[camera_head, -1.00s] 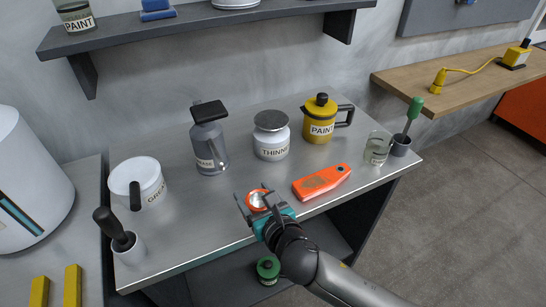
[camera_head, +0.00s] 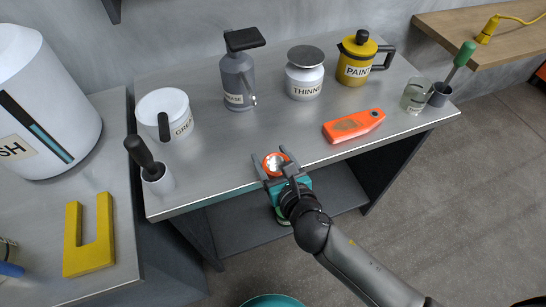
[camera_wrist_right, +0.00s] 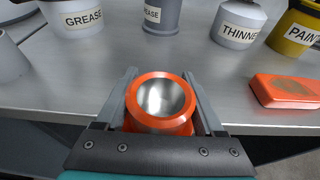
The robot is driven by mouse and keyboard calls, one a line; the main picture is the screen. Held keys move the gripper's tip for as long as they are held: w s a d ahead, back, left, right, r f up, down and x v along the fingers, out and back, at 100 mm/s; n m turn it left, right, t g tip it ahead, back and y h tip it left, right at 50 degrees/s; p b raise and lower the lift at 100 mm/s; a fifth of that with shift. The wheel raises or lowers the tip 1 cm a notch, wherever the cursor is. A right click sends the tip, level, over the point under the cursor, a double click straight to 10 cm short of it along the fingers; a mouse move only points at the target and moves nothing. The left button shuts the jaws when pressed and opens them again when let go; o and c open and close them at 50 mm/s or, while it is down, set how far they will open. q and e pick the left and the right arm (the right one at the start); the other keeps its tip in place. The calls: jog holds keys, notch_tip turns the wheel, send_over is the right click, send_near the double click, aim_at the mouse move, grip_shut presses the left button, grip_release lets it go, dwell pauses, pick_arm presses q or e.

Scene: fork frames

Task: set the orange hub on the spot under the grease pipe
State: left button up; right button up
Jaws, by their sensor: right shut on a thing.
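The orange hub (camera_head: 269,169), a ring with a shiny metal bowl-like middle, is between the fingers of my right gripper (camera_head: 275,168). In the right wrist view the hub (camera_wrist_right: 160,124) sits open side up between both fingers, which are shut on it. It is near the worktop's front edge. The grey grease dispenser (camera_head: 237,80) stands farther back and slightly left, with a dark flat top and a small pipe (camera_head: 251,88) on its right side. The hub is well apart from it. A marked spot under the pipe cannot be made out. My left gripper is not in view.
A white GREASE pot (camera_head: 180,103) stands left, a THINNER jar (camera_head: 305,80) and yellow PAINT pot (camera_head: 355,70) at the back. An orange device (camera_head: 354,125) lies right of my gripper. The metal worktop (camera_head: 225,145) is clear between gripper and dispenser.

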aim_at(253, 127)
jog(key=x, duration=0.2)
jog(key=shift+w+a+r, duration=0.15)
jog(key=shift+w+r, duration=0.05)
jog(key=shift+w, duration=0.15)
jog(key=shift+r+x, duration=0.1)
jog(key=shift+x, duration=0.8)
jog(key=shift+r+x, duration=0.15)
jog(key=shift+x, duration=0.8)
jog(key=shift+w+a, duration=0.2)
jog(key=shift+w, duration=0.55)
jog(key=shift+w+a, duration=0.25)
jog(key=shift+w, duration=0.5)
jog(key=shift+r+b+x, duration=0.2)
jog(key=shift+b+x, duration=0.05)
jog(key=shift+x, duration=0.55)
jog(key=shift+r+b+x, duration=0.15)
jog(key=shift+b+x, duration=0.05)
jog(key=shift+x, duration=0.6)
jog(key=shift+r+b+x, duration=0.2)
jog(key=shift+b+x, duration=0.05)
jog(key=shift+x, duration=0.55)
jog(key=shift+w+p, duration=0.15)
jog(key=shift+p, duration=0.2)
jog(key=shift+f+b, duration=0.4)
jog(key=o, duration=1.5)
